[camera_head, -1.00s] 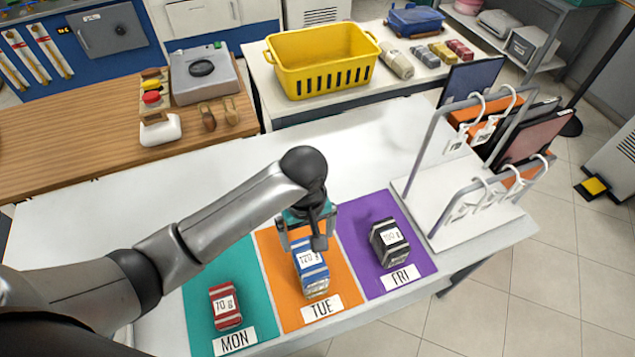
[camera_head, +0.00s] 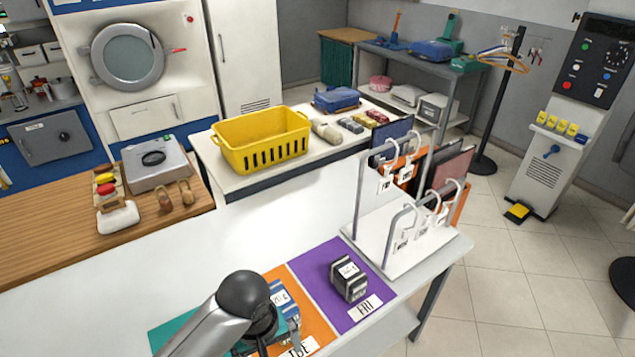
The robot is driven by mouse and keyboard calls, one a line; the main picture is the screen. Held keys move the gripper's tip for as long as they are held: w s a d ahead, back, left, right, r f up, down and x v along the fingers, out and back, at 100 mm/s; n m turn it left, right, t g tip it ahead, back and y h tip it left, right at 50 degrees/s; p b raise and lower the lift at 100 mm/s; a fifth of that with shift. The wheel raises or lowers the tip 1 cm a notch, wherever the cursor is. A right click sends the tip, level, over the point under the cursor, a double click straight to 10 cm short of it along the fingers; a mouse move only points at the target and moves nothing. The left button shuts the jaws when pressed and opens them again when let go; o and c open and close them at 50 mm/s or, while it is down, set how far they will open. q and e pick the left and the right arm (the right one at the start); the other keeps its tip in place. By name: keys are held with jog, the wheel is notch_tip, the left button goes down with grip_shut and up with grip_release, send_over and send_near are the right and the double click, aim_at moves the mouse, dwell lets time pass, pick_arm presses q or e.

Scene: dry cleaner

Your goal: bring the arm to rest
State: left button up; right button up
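My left arm comes in from the bottom, and its gripper (camera_head: 272,346) is low over the orange mat (camera_head: 315,322). My own wrist hides most of the gripper's fingers, so I cannot tell if they are open or shut. The blue-and-white packet (camera_head: 284,297) stands on the orange mat, partly hidden behind the wrist. I cannot tell if the gripper touches it. A black-and-white packet (camera_head: 349,279) sits on the purple mat (camera_head: 318,265) above the FRI label (camera_head: 364,308). The teal mat (camera_head: 172,332) is mostly hidden or cut off. My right gripper is not in view.
A white rack with hooks (camera_head: 385,240) stands on the table right of the purple mat. A yellow basket (camera_head: 262,141) sits on the counter behind. A scale-like grey device (camera_head: 155,166) is on the wooden counter at left. The white table's middle is clear.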

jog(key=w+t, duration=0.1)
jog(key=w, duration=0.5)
pick_arm(q)
jog(key=s+a+r+m+t, duration=0.35)
jog(key=s+a+m, duration=0.4)
jog(key=s, duration=0.25)
notch_tip(320, 180, down, 33)
jog(key=s+g+b, duration=0.2)
jog(key=b, duration=1)
jog(key=s+a+f+b, duration=0.1)
jog(key=s+f+b, duration=0.2)
jog(key=s+f, duration=0.2)
jog(key=s+a+f+b, duration=0.1)
jog(key=s+f+b, duration=0.2)
jog(key=f, duration=0.8)
jog(key=s+a+f+g+b, duration=0.1)
jog(key=s+f+b, duration=0.3)
jog(key=s+f, duration=0.2)
notch_tip(320, 180, down, 2)
jog(key=shift+s+f+y, duration=0.1)
jog(key=shift+s+y, duration=0.25)
jog(key=shift+y, duration=0.05)
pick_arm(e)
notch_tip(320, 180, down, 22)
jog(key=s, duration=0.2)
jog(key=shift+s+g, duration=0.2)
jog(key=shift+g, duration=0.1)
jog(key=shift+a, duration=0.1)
